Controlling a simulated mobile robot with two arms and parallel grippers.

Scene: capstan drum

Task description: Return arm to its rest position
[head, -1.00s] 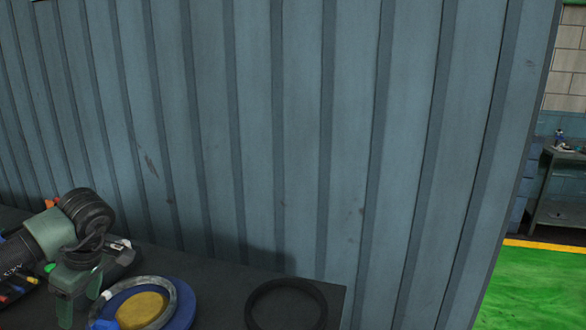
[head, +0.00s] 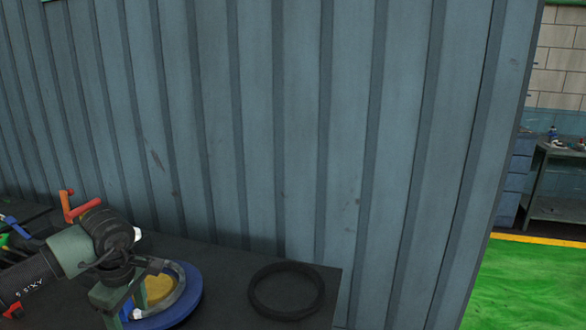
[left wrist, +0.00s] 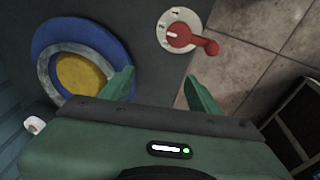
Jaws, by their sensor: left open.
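My left arm (head: 62,255) comes in from the left, low over the dark bench. Its gripper (head: 120,306) points down beside and partly in front of a blue disc (head: 190,308) with a yellow centre and a grey ring on it. In the left wrist view the two green fingers (left wrist: 160,92) are spread apart with nothing between them. The blue disc (left wrist: 60,32) lies to the left there, partly hidden by a finger and the gripper body. My right gripper is in neither current view.
A black ring (head: 254,291) lies on the bench (head: 225,262) near its right edge. A ribbed blue-grey wall (head: 300,130) stands behind. An orange-red handle (head: 75,209) rises behind my arm. A red lever (left wrist: 190,39) on a white dial shows in the wrist view.

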